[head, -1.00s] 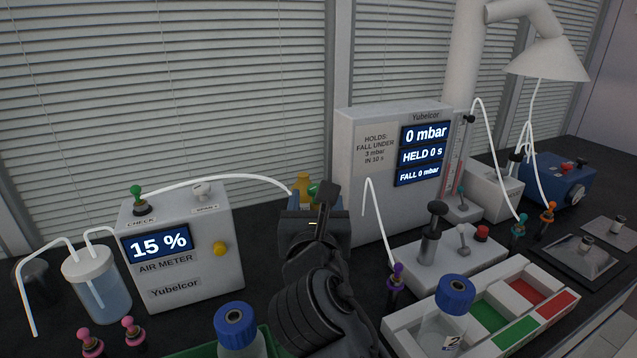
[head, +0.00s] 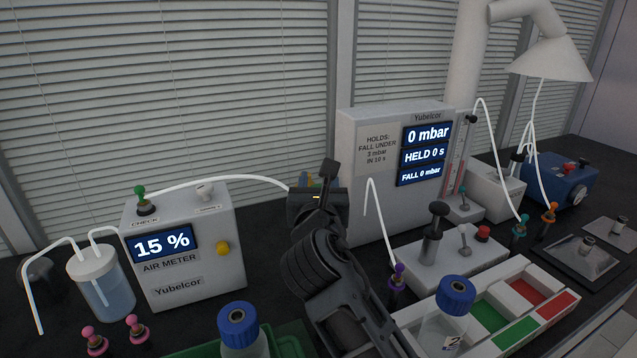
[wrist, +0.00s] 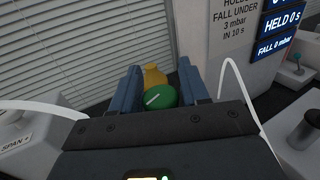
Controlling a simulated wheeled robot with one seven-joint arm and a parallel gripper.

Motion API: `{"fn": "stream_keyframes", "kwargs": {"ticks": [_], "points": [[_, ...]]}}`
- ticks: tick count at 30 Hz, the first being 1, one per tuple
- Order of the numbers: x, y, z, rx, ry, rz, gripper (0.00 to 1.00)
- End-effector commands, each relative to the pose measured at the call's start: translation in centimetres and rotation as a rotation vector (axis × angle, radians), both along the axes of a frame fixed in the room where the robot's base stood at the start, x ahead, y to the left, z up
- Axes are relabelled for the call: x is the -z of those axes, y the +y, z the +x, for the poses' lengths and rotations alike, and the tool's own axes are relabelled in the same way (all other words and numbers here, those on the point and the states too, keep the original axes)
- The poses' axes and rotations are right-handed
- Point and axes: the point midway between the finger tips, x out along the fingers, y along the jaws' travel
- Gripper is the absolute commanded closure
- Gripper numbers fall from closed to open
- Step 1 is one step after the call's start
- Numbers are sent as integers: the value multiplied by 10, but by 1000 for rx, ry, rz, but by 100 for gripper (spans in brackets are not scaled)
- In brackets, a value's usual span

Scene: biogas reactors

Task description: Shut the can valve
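The can valve shows in the wrist view as a round green knob (wrist: 160,97) with a white line across its top. The line lies at a slant. Behind the knob is the yellow can (wrist: 154,75). My gripper (wrist: 159,72) is open, with one blue finger left of the knob and one right of it. I cannot tell whether either finger touches the knob. In the head view my gripper (head: 318,198) hides nearly all of the can and valve.
The air meter (head: 190,255), reading 15 %, stands left of my gripper. The pressure unit (head: 372,185), reading 0 mbar, stands close on the right. A white hose (head: 225,178) runs from the meter towards the can. A blue-capped bottle (head: 238,325) stands in front.

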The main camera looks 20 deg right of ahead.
Motion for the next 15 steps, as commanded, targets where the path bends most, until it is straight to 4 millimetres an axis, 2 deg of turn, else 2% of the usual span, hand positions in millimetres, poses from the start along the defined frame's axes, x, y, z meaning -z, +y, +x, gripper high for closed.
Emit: {"fn": "stream_keyframes", "kwargs": {"ticks": [1,12,15], "points": [[0,0,0,0,0,0,60],[-1,0,0,0,-1,0,95],[-1,0,0,3,-1,0,95]]}}
